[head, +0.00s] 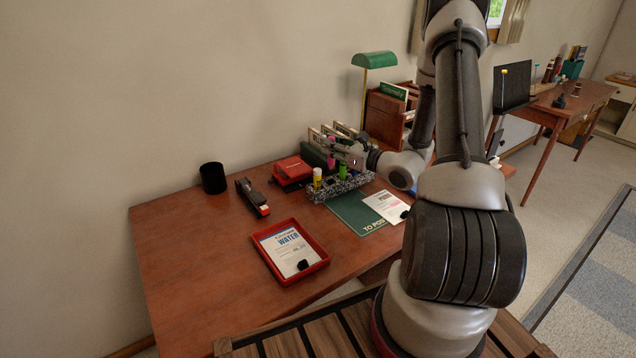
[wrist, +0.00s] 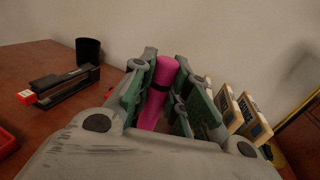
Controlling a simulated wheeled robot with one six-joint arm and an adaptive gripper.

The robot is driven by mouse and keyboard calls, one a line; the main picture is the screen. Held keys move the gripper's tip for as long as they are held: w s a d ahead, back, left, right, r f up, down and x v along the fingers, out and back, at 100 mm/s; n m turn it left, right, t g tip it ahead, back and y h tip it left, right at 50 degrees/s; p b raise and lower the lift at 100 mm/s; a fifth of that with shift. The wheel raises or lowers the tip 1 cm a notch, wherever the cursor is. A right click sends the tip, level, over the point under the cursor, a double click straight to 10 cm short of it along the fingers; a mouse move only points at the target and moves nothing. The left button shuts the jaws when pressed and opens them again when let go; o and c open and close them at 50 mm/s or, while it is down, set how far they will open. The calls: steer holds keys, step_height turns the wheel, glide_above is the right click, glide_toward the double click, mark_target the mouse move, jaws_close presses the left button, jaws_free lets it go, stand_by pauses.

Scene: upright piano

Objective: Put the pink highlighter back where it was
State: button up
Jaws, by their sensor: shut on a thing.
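The pink highlighter (wrist: 160,92) stands between the two green-padded fingers of my gripper (wrist: 160,104) in the wrist view. My gripper (head: 332,151) is shut on it. In the head view the highlighter (head: 331,161) is roughly upright, just behind or above a black-and-white speckled holder (head: 347,188). I cannot tell whether its lower end is clear of the holder. A yellow highlighter (head: 317,177) and a green highlighter (head: 342,171) stand in the holder. The highlighter's lower end is hidden in the wrist view.
A red box-like item (head: 292,170), a black stapler (head: 252,196) and a black cup (head: 213,178) stand to the left. A red tray (head: 321,263) with a paper lies in front. A green mat (head: 353,212), card rack and green lamp (head: 374,59) are near. The desk's left front is clear.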

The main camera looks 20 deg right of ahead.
mark_target(331, 168)
step_height(331, 168, down, 8)
steer(key=shift+f, duration=0.1)
stand_by(0.4)
steer(key=o, duration=0.5)
steer(key=shift+f, duration=0.1)
